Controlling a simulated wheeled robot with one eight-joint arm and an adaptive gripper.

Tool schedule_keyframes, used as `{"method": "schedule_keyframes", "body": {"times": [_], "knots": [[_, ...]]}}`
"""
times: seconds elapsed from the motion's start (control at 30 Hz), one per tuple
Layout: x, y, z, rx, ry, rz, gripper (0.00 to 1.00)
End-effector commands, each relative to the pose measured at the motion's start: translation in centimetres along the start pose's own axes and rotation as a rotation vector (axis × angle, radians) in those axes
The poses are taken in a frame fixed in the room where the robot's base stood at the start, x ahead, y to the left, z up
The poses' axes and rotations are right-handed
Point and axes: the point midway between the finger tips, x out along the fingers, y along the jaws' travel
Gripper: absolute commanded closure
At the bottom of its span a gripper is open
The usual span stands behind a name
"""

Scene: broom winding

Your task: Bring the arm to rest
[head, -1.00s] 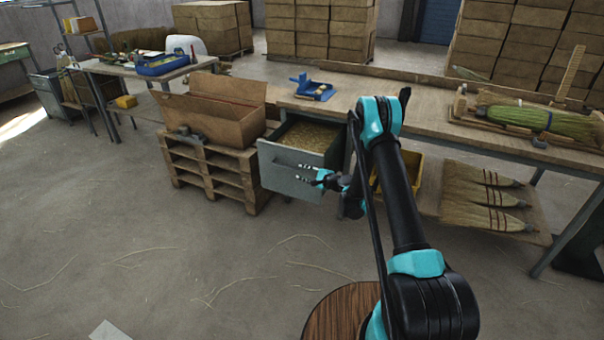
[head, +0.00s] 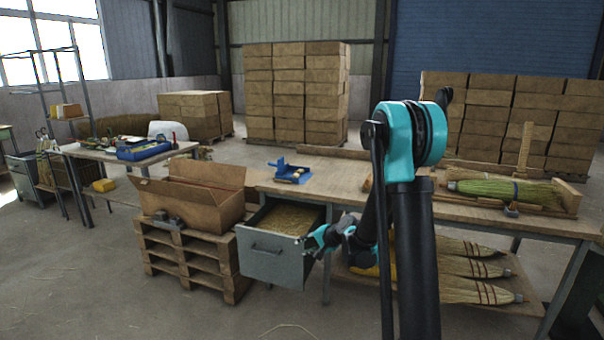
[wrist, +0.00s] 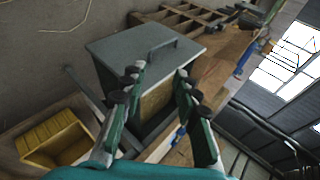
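My arm rises in the middle of the head view and bends down to my gripper (head: 314,243), which is by the right edge of the open drawer (head: 272,258). The drawer is grey metal with a dark handle and holds straw-coloured material. In the wrist view my gripper (wrist: 160,90) has its green fingers spread apart with nothing between them. The drawer front (wrist: 145,55) lies just beyond the fingertips there. I see no contact between the fingers and the drawer, though the arm hides part of its right side.
The workbench (head: 340,190) holds a blue tool (head: 290,172) and a green broom (head: 505,190). A cardboard box (head: 190,195) sits on a pallet (head: 190,255) to the left. A yellow bin (wrist: 58,140) is beside the drawer. Brooms (head: 470,268) lie on the lower shelf. Front-left floor is clear.

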Motion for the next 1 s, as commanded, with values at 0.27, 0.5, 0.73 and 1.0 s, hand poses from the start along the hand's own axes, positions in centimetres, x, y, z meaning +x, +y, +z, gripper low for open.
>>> {"method": "schedule_keyframes", "body": {"times": [0.27, 0.5, 0.73, 1.0], "knots": [[-8.9, 3.1, 3.6, -0.208, 0.016, 0.179, 0.69], [-16.0, 7.4, 7.4, -0.378, 0.011, 0.343, 0.69], [-22.2, 12.6, 11.3, -0.529, -0.009, 0.505, 0.69], [-27.4, 18.2, 14.8, -0.657, -0.042, 0.662, 0.69]]}}
